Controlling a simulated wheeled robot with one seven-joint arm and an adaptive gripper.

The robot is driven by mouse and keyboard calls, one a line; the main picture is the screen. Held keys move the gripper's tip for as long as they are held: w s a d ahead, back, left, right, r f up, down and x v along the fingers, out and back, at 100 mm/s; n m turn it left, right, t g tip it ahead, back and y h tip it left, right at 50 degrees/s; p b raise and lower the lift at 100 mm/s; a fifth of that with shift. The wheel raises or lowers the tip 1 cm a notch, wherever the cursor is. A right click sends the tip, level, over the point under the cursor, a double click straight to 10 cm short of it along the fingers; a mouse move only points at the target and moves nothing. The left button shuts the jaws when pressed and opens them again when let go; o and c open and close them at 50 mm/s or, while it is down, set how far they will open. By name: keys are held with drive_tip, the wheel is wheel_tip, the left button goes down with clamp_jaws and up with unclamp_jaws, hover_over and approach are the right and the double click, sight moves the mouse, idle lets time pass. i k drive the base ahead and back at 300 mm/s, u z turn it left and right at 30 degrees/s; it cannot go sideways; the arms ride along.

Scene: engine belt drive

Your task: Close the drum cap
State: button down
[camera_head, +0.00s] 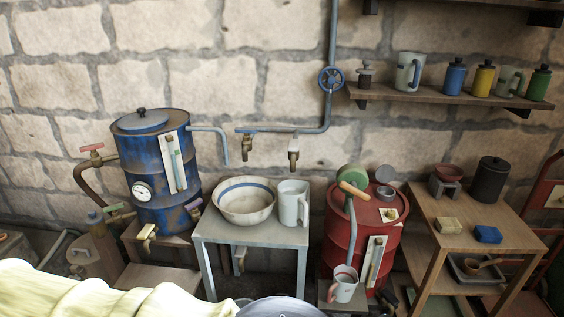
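A red drum (338,237) stands right of centre. On its top is a small round opening (386,192) with a grey round cap (385,173) raised and tilted behind it, apart from the opening. A green wheel (350,178) with a wooden handle (354,190) sits on the drum's top left of the cap. A blue drum (150,160) stands at the left with a blue-grey lid (141,119) lying flat on top. My arm shows at the bottom left; my gripper's fingers are not visible.
A small table (250,236) between the drums holds a bowl (245,201) and a white pitcher (293,203). A wooden table (465,212) stands right of the red drum. A mug (343,286) sits before the red drum. A shelf (440,95) and pipe (333,50) are on the wall.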

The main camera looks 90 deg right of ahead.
sight(385, 174)
drive_tip(key=i, duration=0.7)
drive_tip(key=z, duration=2.05)
